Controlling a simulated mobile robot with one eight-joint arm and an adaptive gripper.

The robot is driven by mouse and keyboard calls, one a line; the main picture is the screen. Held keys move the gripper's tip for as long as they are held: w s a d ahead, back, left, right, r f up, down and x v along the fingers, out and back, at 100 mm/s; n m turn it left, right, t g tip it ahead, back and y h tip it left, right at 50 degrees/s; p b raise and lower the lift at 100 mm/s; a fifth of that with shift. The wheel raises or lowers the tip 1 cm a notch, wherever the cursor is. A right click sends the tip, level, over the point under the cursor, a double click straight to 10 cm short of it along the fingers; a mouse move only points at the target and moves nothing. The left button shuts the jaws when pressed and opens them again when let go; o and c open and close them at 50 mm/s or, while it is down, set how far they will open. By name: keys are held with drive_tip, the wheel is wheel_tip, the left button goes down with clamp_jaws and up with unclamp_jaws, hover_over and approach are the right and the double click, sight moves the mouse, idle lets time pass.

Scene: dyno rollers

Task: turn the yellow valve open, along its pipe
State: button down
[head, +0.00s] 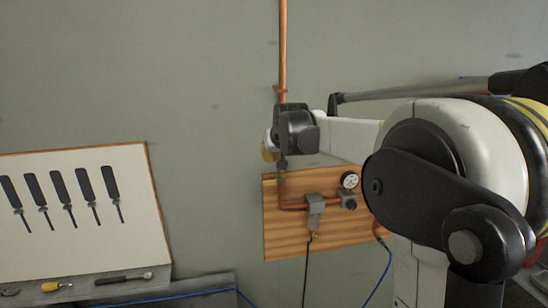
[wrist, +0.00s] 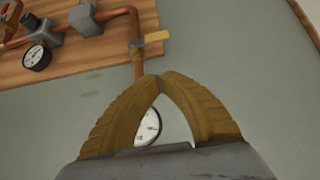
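The yellow valve's lever (head: 271,183) sticks out left across the vertical copper pipe (head: 283,50) in the head view. In the wrist view, where the board appears at the top, the lever (wrist: 155,37) points right, crosswise to the pipe. My gripper (wrist: 160,78) has its two tan fingertips together with nothing seen between them. They show just below the valve in the wrist view, overlapping the pipe there. I cannot tell whether they touch the pipe. In the head view my wrist hides part of the pipe above the valve, and the fingers show only partly.
A wooden board (head: 284,244) carries a regulator (head: 315,204) and a pressure gauge (head: 349,180). Another white dial (wrist: 149,126) shows between my fingers.

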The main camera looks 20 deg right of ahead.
drive_tip(key=p, duration=0.1)
hover_over(274, 182)
drive_tip(key=a, duration=0.1)
drive_tip(key=f, duration=0.4)
drive_tip(key=shift+w+a, duration=0.1)
drive_tip(key=shift+w, duration=0.1)
wheel_tip(274, 182, down, 3)
drive_tip(key=shift+f+p, duration=0.2)
drive_tip(key=shift+p, duration=0.15)
drive_tip(key=shift+f, duration=0.5)
drive_tip(key=shift+a+f+h+b, duration=0.15)
drive_tip(key=shift+h+b, duration=0.15)
drive_tip(key=shift+b, duration=0.1)
